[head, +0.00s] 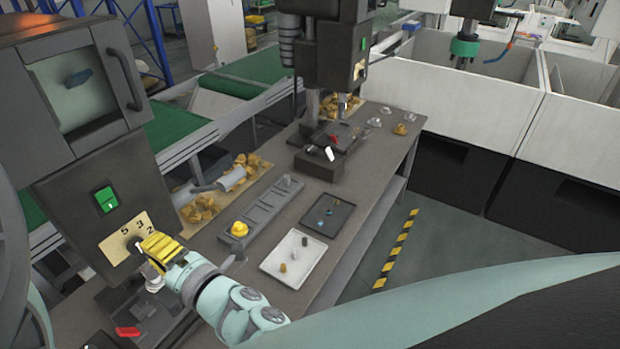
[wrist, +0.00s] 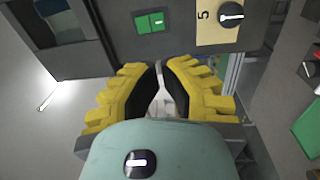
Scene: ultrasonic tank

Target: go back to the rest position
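My gripper (head: 158,246), with ribbed yellow fingers, is at the lower left in the head view, in front of the dark machine with the numbered dial (head: 134,244). In the wrist view my gripper (wrist: 163,66) has its fingers apart, with a narrow gap between the dark inner pads. A pale grey shape (wrist: 166,102) shows in this gap; I cannot tell whether it is a machine part behind. I see nothing clearly held. The dial also shows in the wrist view (wrist: 231,14), beyond the fingers and to the right.
A green switch (head: 106,199) is on the machine's front. The workbench (head: 235,272) bears a white tray (head: 270,267), a dark tray (head: 343,213) and a grey slotted holder (head: 262,212). A second machine (head: 333,60) stands at the back. Grey floor (head: 440,262) is free at right.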

